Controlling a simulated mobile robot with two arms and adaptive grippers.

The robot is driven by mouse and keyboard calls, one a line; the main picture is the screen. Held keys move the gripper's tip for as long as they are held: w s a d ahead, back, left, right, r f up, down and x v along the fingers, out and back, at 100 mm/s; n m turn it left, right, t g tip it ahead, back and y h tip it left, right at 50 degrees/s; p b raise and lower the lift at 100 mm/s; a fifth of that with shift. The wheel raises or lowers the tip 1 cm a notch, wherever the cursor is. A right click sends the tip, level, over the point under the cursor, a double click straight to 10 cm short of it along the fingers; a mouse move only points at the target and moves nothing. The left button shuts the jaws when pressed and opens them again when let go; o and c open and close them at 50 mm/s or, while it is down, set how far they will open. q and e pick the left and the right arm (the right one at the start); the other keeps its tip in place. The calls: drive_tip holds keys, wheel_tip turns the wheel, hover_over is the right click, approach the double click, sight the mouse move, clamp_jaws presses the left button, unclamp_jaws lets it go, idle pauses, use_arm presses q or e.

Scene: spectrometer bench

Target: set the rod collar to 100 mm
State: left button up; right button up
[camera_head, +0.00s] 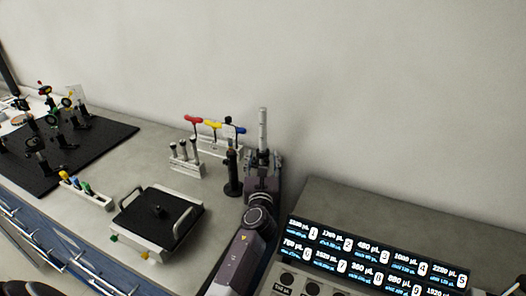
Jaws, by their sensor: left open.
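A pale metal upright rod (263,122) with faint marks stands near the bench's right end in the head view. My left gripper (263,156) is at the rod's lower part, with its fingers open on either side of the rod in the picture. I cannot tell whether either finger touches it. No collar can be made out on the rod; the gripper hides its lower part and base. A black post on a round base (233,175) stands just left of my gripper. My right gripper is out of view.
T-handled tools (212,124) and a pale holder with short posts (187,160) stand left of the black post. A handled tray (190,222) lies in front. A black optics board (95,150) is far left. A lit display panel (370,262) is at lower right. The wall is close behind.

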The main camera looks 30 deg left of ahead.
sight(263, 156)
use_arm(q)
drive_tip(key=x, duration=0.3)
drive_tip(key=shift+w+a+f, duration=0.1)
drive_tip(key=shift+w+a, duration=0.05)
drive_tip(key=shift+w, duration=0.1)
drive_tip(key=shift+c, duration=0.2)
clamp_jaws()
